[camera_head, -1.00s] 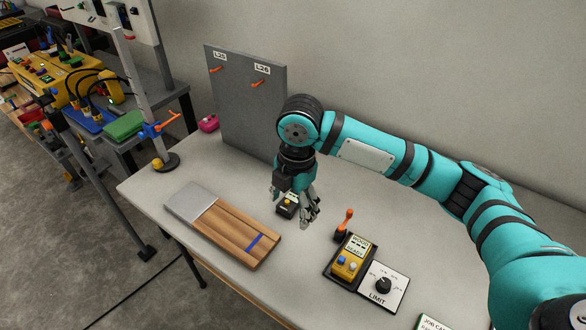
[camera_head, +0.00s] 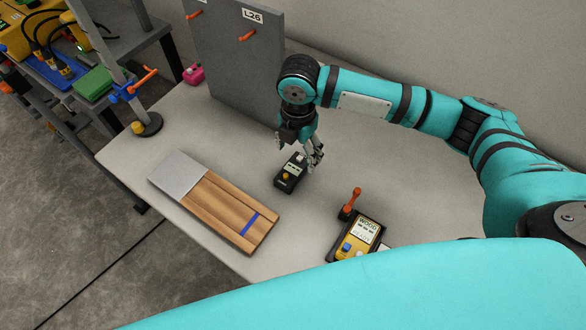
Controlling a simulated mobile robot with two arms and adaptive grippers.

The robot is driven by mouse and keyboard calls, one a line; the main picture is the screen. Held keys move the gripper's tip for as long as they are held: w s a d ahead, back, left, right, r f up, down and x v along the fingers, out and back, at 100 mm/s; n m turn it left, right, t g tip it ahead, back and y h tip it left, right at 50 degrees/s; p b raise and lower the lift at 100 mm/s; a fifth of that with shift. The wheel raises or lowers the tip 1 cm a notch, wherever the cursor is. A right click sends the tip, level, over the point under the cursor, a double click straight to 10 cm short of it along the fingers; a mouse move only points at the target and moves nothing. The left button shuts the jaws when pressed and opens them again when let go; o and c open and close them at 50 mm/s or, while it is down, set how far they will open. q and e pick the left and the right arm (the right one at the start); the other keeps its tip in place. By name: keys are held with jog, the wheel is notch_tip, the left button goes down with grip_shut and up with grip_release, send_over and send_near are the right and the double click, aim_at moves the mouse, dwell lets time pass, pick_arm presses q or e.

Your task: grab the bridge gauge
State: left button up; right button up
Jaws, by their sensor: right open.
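A small black handheld gauge (camera_head: 290,175) with a pale display and a yellow button lies on the light table; I take it to be the bridge gauge, though no name on it is readable. My right gripper (camera_head: 300,154) points down over its far end, fingers spread, with nothing held. One finger is beside the gauge's right far edge; I cannot tell whether it touches. A yellow-and-black meter marked WOOD (camera_head: 358,236) lies nearer, to the right, its lower part partly covered by my teal arm link. My left gripper is not in view.
A wooden board with a grey end and blue stripe (camera_head: 228,213) lies left of the gauge. An orange-handled lever (camera_head: 351,203) stands by the WOOD meter. A grey panel (camera_head: 235,65) rises behind. A pink object (camera_head: 194,75) sits at the back left.

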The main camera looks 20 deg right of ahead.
aim_at(293, 169)
notch_tip(293, 169, down, 2)
jog(key=shift+f, duration=0.15)
jog(key=shift+s+a+f, duration=0.1)
jog(key=shift+a+f, duration=0.1)
jog(key=shift+f, duration=0.15)
jog(key=f, duration=0.3)
jog(key=shift+s+a+f, duration=0.1)
jog(key=shift+a+f, duration=0.2)
jog(key=shift+a, duration=0.1)
jog(key=shift+f, duration=0.4)
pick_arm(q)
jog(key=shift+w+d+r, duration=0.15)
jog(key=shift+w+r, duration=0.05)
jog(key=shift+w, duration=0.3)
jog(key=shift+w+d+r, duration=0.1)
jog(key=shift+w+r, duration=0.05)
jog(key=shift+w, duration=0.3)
pick_arm(e)
jog(key=c, duration=1.5)
jog(key=shift+o, duration=0.2)
jog(key=shift+r, duration=0.1)
